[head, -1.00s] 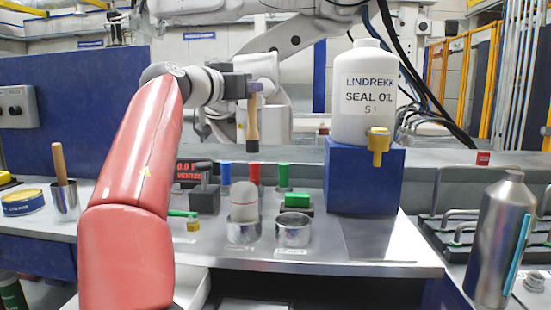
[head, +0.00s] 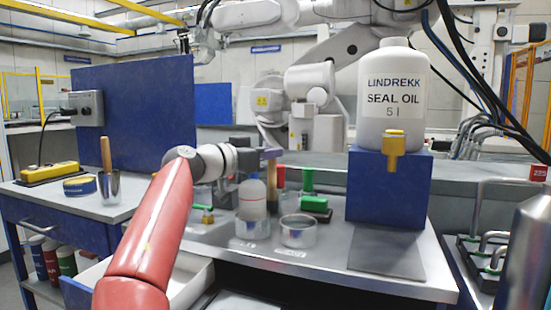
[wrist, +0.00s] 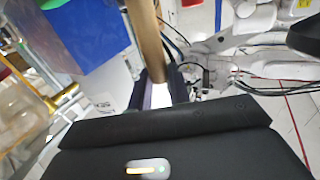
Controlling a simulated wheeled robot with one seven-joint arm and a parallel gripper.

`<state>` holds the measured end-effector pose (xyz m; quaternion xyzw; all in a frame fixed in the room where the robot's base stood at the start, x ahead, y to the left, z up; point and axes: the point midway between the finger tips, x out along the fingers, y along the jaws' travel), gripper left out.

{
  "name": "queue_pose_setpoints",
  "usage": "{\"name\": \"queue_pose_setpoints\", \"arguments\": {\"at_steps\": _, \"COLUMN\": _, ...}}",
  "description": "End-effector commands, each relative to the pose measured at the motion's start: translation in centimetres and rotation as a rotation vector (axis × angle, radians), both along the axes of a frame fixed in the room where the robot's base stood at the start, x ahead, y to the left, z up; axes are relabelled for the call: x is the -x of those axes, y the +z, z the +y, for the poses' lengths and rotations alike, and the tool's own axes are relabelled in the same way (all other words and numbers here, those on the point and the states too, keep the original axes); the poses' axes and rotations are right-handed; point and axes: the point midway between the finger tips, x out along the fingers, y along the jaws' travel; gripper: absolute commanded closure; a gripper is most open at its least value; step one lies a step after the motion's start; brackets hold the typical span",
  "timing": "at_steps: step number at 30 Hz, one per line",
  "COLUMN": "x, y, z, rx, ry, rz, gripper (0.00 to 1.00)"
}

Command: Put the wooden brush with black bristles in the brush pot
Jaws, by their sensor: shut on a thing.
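My gripper (head: 268,155) is shut on a wooden handle (head: 271,173), which hangs down from the jaws in the head view. In the wrist view the handle (wrist: 148,42) shows as a tan bar running up out of the jaws. I cannot make out its bristles. At the left, a metal pot (head: 110,190) stands on the bench with another wooden handle (head: 106,152) sticking up from it. I cannot tell which is the brush pot.
A large seal oil bottle (head: 393,100) stands on a blue block (head: 390,185) to the right of my gripper. A green-topped block (head: 315,205) is behind the cups. A blue tin (head: 79,185) and yellow power strip (head: 50,173) are left. A silver bottle (head: 525,265) is front right.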

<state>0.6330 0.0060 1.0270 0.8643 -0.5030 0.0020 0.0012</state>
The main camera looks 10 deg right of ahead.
Motion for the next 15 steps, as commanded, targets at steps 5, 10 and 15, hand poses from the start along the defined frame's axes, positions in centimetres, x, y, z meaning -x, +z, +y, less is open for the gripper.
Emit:
{"name": "queue_pose_setpoints", "arguments": {"at_steps": 5, "x": 0.01, "y": 0.11, "z": -0.05, "rx": 0.000, "ry": 0.000, "rz": 0.000, "gripper": 1.00}}
{"name": "queue_pose_setpoints", "arguments": {"at_steps": 10, "x": 0.01, "y": -0.23, "z": -0.06, "rx": 0.000, "ry": -0.001, "rz": 0.000, "gripper": 0.79}}
{"name": "queue_pose_setpoints", "arguments": {"at_steps": 15, "x": 0.00, "y": -0.16, "z": -0.07, "rx": 0.000, "ry": -0.001, "rz": 0.000, "gripper": 0.59}}
